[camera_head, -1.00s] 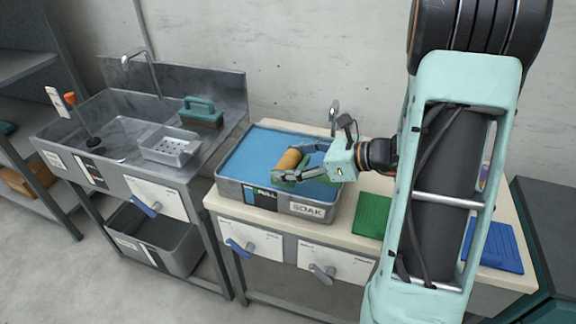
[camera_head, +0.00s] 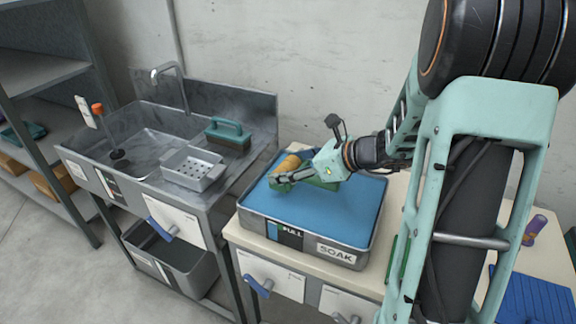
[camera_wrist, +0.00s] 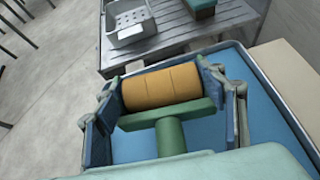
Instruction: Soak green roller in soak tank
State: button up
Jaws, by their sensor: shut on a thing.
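The green roller has a yellow-orange sleeve (camera_head: 287,164) and a green frame and handle. It also shows in the wrist view, with its sleeve (camera_wrist: 160,87) between the fingers and its green handle (camera_wrist: 170,136) pointing towards my palm. My gripper (camera_head: 290,182) is shut on the roller, over the back left part of the soak tank. The soak tank (camera_head: 308,248) is a grey tray with "FULL" and "SOAK" labels, filled with blue liquid. I cannot tell whether the sleeve touches the liquid.
A metal sink bench (camera_head: 132,187) stands left of the tank, with a perforated basket (camera_head: 192,168) and a green-handled brush (camera_head: 228,135). A blue ribbed mat (camera_head: 535,300) and a purple item (camera_head: 535,230) lie on the table (camera_head: 300,262) at right. My arm covers much of the right side.

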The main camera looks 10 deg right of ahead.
notch_tip(320, 180, down, 10)
jog(key=b, duration=0.8)
jog(key=shift+f, duration=0.2)
jog(key=shift+r, duration=0.15)
dwell(5.2)
notch_tip(320, 180, up, 12)
jog(key=p, duration=0.9)
jog(key=shift+f+p, duration=0.25)
jog(key=shift+p, duration=0.15)
